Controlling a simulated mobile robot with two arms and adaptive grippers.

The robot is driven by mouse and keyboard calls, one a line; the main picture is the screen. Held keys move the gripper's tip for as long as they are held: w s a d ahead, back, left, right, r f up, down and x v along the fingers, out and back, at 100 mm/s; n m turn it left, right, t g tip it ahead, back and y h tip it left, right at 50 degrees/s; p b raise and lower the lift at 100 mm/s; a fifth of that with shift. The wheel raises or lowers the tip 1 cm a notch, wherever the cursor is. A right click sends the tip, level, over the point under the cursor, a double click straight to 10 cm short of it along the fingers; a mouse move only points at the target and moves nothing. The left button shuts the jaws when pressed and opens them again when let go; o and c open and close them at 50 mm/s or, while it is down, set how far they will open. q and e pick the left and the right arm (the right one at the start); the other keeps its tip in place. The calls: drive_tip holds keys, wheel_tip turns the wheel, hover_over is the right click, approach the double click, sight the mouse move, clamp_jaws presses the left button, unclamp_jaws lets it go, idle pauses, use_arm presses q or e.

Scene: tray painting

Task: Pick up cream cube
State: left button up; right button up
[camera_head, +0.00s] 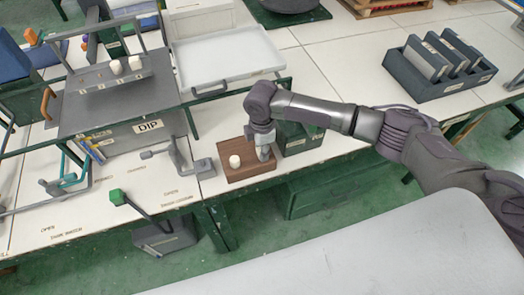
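A small cream cube (235,161) sits on a brown wooden tray (238,175) near the front edge of the white table. Two more small cream pieces (126,65) sit on the grey rack at the left. My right gripper (263,154) points down over the right part of the wooden tray, just right of the cream cube and apart from it. Its fingers are too small and overlapped to show whether they are open or shut. My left gripper is not in view.
A dark green box (298,138) stands close right of the wooden tray. A grey stand labelled DIP (150,126) is at the left. A large white tray (230,57) lies behind. A slotted dark holder (430,84) stands at the right. The table between is clear.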

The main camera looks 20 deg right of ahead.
drive_tip(key=shift+c, duration=0.8)
